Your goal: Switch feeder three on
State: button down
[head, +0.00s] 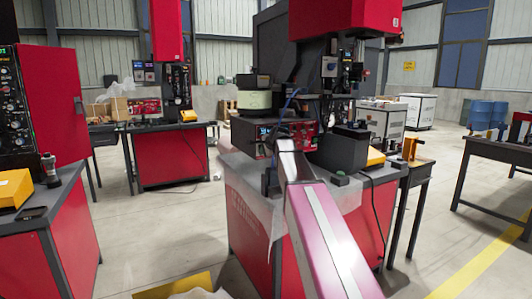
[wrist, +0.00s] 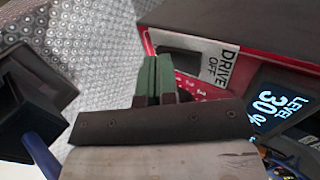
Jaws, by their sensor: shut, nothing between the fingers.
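A feeder control box (head: 255,142) with a red front panel and a small blue display stands on the red workbench in the middle of the head view. The wrist view shows the box's panel close up. It has a white label reading DRIVE OFF (wrist: 221,65), a dark switch-like part (wrist: 181,62) beside it, and a display (wrist: 268,108) reading LEVEL 30 %. My gripper (wrist: 157,68) is shut and empty, its green fingertips close beside the dark part. I cannot tell whether they touch. No feeder number is legible.
A dark box (head: 340,150) stands right of the control box. A red press head (head: 345,18) hangs above. Other benches stand at the left (head: 70,235) and behind (head: 170,160). In the wrist view, a dark block (wrist: 28,85) and a blue cable (wrist: 40,155) lie at the left.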

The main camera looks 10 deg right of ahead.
jog(key=shift+w+a+f, duration=0.1)
jog(key=shift+w+f, duration=0.2)
jog(key=shift+w, duration=0.1)
dwell(0.4)
jog(key=shift+w, duration=0.1)
